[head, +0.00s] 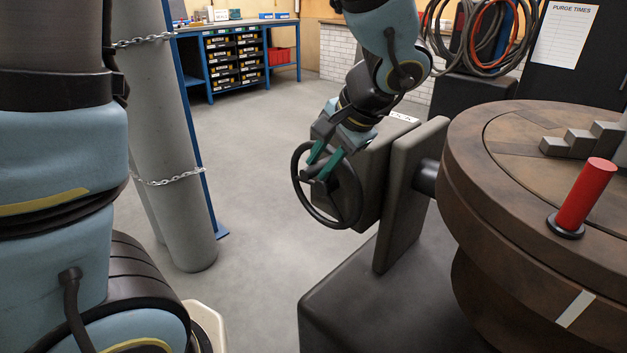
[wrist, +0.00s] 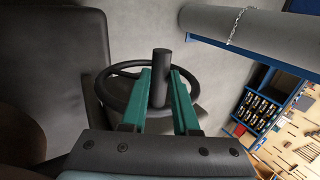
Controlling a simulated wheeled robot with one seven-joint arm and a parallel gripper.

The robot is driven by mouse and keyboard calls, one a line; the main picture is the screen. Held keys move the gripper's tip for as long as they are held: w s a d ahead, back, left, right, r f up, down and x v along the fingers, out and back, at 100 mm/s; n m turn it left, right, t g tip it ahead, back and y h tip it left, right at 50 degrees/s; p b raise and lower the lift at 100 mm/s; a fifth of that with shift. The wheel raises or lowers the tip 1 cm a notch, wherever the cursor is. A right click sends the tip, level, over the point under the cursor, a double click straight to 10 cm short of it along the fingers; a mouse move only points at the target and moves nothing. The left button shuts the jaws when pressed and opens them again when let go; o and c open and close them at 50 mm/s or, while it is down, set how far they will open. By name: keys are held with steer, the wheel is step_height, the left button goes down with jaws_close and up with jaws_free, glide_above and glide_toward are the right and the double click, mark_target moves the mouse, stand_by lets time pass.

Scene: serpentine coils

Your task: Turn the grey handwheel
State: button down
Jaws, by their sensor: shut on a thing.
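The grey handwheel (head: 297,178) is a dark ring with a hub, mounted on the side of a grey block (head: 374,186) in the middle of the head view. In the wrist view the handwheel (wrist: 110,93) shows its rim behind a dark upright peg (wrist: 162,62). My gripper (head: 325,165) is at the handwheel, with its green fingers reaching in over the ring. In the wrist view the fingers of my gripper (wrist: 163,88) stand on both sides of the peg and are shut on it. The lower rim is partly hidden by the fingers and gripper body.
A round brown table (head: 480,185) with a red upright handle (head: 586,195) stands at right. A dark base (head: 385,300) lies below the handwheel. Grey cylinders (head: 170,150) with chains stand at left. A blue workbench (head: 230,28) is far back. The floor (head: 262,115) between is clear.

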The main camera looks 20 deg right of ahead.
steer(key=s+d+f+t+y+b, duration=0.1)
steer(key=s+d+f+t+b, duration=0.2)
steer(key=b, duration=0.8)
steer(key=shift+s+f+y, duration=0.3)
steer(key=shift+s+f, duration=1)
steer(key=shift+f, duration=0.75)
steer(key=c, duration=0.7)
jaws_free()
steer(key=shift+r, duration=0.1)
step_height(320, 180, up, 10)
steer(key=shift+f+p, duration=0.1)
steer(key=shift+p, duration=0.7)
